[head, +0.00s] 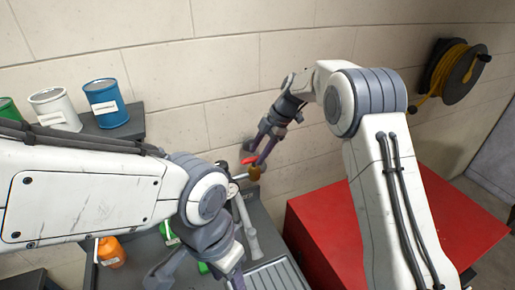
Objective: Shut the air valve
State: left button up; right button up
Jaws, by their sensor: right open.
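The air valve shows a red handle (249,160) above a brass body (254,173), on a pale pipe near the wall. My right gripper (257,158) is open, with its fingers reaching down to the valve. One finger is close beside the red handle; I cannot tell whether it touches. My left gripper (200,281) is low over the bench, partly cut off by the bottom edge of the head view. Its fingertips are not clear enough to judge the opening.
Blue (106,103), white (54,109) and green (9,109) cans stand on a shelf at left. An orange bottle (111,252) and green parts (168,232) are on the grey bench. A red cabinet (322,233) stands right. A yellow hose reel (458,72) hangs on the wall.

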jog(key=shift+a+f, duration=0.1)
jog(key=shift+f, duration=0.3)
grip_shut()
